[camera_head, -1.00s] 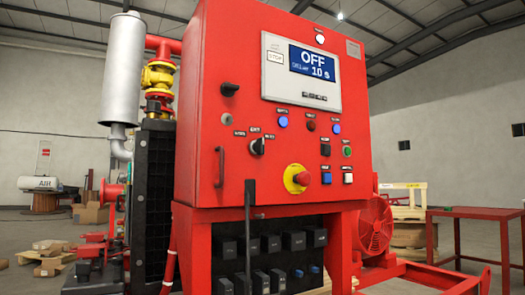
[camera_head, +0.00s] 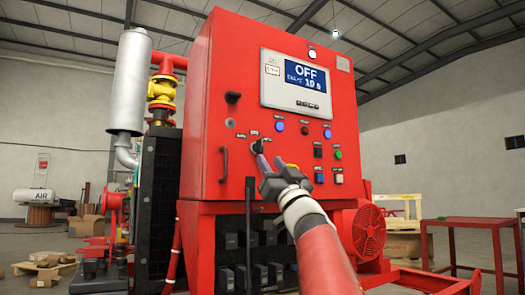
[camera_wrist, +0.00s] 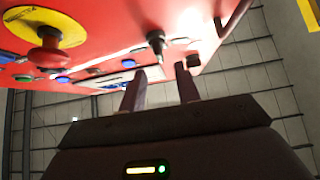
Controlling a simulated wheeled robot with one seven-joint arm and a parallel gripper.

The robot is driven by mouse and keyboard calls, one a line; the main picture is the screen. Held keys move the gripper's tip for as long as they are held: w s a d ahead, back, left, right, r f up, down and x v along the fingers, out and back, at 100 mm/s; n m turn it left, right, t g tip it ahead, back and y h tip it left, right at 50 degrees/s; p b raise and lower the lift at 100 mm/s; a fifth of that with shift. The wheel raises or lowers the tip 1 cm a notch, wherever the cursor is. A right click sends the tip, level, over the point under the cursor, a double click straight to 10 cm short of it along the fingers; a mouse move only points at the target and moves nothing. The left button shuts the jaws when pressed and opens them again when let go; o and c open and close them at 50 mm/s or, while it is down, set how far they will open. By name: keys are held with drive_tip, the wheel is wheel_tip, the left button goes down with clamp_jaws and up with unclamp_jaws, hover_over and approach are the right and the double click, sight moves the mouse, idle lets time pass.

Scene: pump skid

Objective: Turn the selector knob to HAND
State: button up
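The black selector knob (camera_head: 257,146) is on the left part of the red panel front, with small dark labels around it that are too small to read. In the wrist view the knob (camera_wrist: 156,42) stands out from the red panel, beyond the fingertips and roughly in line with the gap. My gripper (camera_head: 268,163) is in front of the panel, just below and right of the knob. The knob appears apart from both fingers.
The display (camera_head: 298,80) above reads OFF. The red emergency stop on a yellow ring (camera_wrist: 48,40) is near my gripper. Several push buttons and lamps lie to the right. A door handle (camera_head: 224,163) is left of the knob, and a vertical dark lever (camera_head: 250,225) is below.

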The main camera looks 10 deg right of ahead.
sight(262, 149)
drive_tip(key=p+x, duration=0.2)
drive_tip(key=x, duration=0.4)
drive_tip(key=shift+d+p, duration=0.1)
drive_tip(key=shift+p, duration=0.3)
drive_tip(key=shift+f, duration=0.1)
drive_tip(key=shift+c, duration=0.2)
clamp_jaws()
